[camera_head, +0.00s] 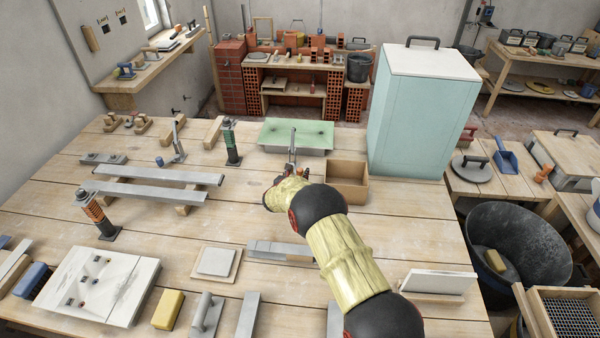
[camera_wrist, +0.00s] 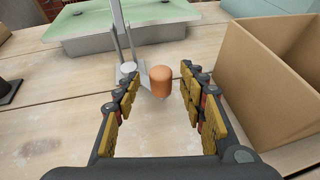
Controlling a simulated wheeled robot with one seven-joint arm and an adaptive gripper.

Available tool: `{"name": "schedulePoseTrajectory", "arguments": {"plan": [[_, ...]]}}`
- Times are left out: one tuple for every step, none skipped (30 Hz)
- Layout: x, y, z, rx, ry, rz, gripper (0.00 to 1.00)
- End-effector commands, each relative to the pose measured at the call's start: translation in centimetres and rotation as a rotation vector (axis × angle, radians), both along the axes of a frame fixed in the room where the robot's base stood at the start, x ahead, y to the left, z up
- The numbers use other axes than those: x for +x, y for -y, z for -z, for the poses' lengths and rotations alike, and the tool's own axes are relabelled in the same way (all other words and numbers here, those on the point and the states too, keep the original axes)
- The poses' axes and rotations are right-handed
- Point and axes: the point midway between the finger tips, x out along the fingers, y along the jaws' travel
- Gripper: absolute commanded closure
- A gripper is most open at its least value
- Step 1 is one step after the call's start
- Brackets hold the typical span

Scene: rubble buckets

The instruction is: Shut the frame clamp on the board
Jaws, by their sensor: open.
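A metal clamp (camera_head: 292,142) with its lever upright stands on the table in front of a green-topped tray. In the wrist view the clamp's lever (camera_wrist: 124,32) rises from a pivot, with an orange rounded cylinder (camera_wrist: 161,80) beside it. My gripper (camera_wrist: 162,88) is open; the cylinder shows between its fingertips, apart from both, and I cannot tell whether it lies between or beyond them. In the head view my gripper (camera_head: 286,182) hides the clamp's foot. A second clamp (camera_head: 177,142) with a raised lever and a blue tip stands left. Which one is the frame clamp, and the board under it, is unclear.
An open cardboard box (camera_head: 347,190) stands close to the right of my gripper. The green-topped tray (camera_head: 297,134) lies behind the clamp, and a tall pale-green cabinet (camera_head: 415,115) stands at right. Grey bars (camera_head: 150,193) lie at left. Bare planks separate them from my gripper.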

Motion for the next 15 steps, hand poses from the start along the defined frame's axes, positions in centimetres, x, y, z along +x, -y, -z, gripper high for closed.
{"name": "schedulePoseTrajectory", "arguments": {"plan": [[0.7, 0.2, 0.3, 0.001, 0.001, 0.002, 0.59], [0.9, 0.3, 0.5, 0.002, 0.001, 0.002, 0.59], [1.3, 0.4, 0.6, 0.002, 0.0, 0.003, 0.59], [1.5, 0.4, 0.7, 0.002, 0.0, 0.003, 0.59], [1.7, 0.5, 0.7, 0.002, 0.001, 0.003, 0.59], [2.0, 0.5, 0.8, 0.001, 0.001, 0.003, 0.59], [2.1, 0.5, 0.9, 0.001, 0.0, 0.003, 0.59], [2.2, 0.6, 0.9, 0.001, 0.0, 0.002, 0.59], [2.3, 0.6, 0.9, 0.001, 0.0, 0.002, 0.59], [2.3, 0.6, 0.9, 0.001, 0.0, 0.002, 0.59], [2.3, 0.6, 0.9, 0.001, 0.0, 0.002, 0.59], [2.3, 0.6, 0.9, 0.001, 0.0, 0.002, 0.59], [2.4, 0.6, 0.9, 0.001, 0.0, 0.002, 0.59], [2.4, 0.6, 0.9, 0.001, 0.0, 0.002, 0.59], [2.3, 0.6, 0.9, 0.001, 0.0, 0.002, 0.59]]}}
